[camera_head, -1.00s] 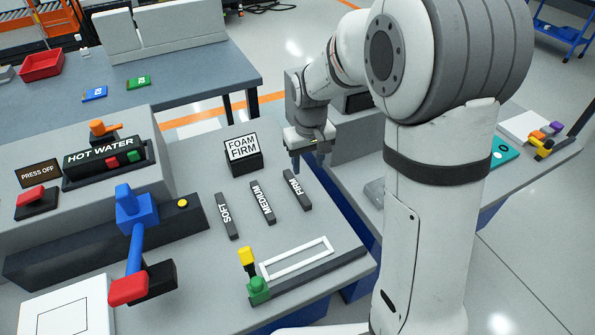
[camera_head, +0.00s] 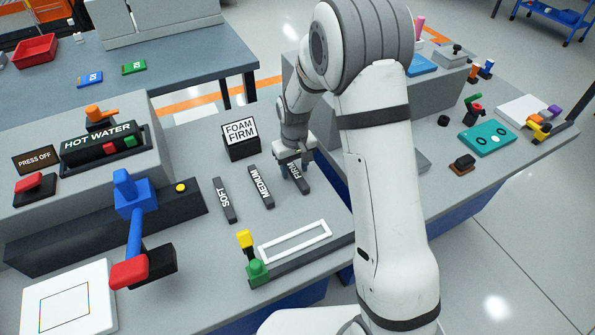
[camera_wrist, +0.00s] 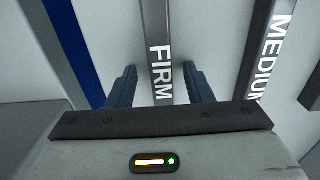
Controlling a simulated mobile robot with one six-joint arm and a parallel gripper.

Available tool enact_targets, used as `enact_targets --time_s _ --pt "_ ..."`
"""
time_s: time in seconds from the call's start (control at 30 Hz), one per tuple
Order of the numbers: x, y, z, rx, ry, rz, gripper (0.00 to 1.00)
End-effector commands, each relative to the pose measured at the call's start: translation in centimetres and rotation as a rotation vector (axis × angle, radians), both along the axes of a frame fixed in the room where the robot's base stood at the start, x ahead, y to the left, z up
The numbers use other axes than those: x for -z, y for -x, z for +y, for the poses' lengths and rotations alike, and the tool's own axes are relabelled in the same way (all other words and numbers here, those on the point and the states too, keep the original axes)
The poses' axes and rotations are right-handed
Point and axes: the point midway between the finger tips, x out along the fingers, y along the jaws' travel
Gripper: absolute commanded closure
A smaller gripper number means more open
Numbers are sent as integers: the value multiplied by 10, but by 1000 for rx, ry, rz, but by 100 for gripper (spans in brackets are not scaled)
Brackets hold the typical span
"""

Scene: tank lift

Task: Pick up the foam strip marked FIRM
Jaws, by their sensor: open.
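The FIRM foam strip (camera_head: 300,181) is a dark grey bar with white letters, lying on the grey bench to the right of the other strips. In the wrist view the FIRM strip (camera_wrist: 158,45) runs between the two blue fingers. My gripper (camera_head: 292,172) is directly over the strip, and in the wrist view my gripper (camera_wrist: 160,85) is open, with a gap on each side of the strip. The MEDIUM strip (camera_head: 261,188) and the SOFT strip (camera_head: 224,201) lie to the left. The head view does not clearly show the fingertips' height above the bench.
A black block with a FOAM FIRM sign (camera_head: 241,140) stands behind the strips. A white rectangular outline (camera_head: 295,241) is in front, beside a green and yellow piece (camera_head: 256,268). The HOT WATER panel (camera_head: 104,145) and a blue lever (camera_head: 134,235) stand left.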

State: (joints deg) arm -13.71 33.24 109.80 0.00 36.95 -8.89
Motion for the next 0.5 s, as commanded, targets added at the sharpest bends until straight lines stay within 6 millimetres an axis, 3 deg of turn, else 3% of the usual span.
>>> enact_targets --time_s 0.17,0.5 --pt "0 0 0 -1 0 0 54" --pt "0 0 1 -1 0 0 81"
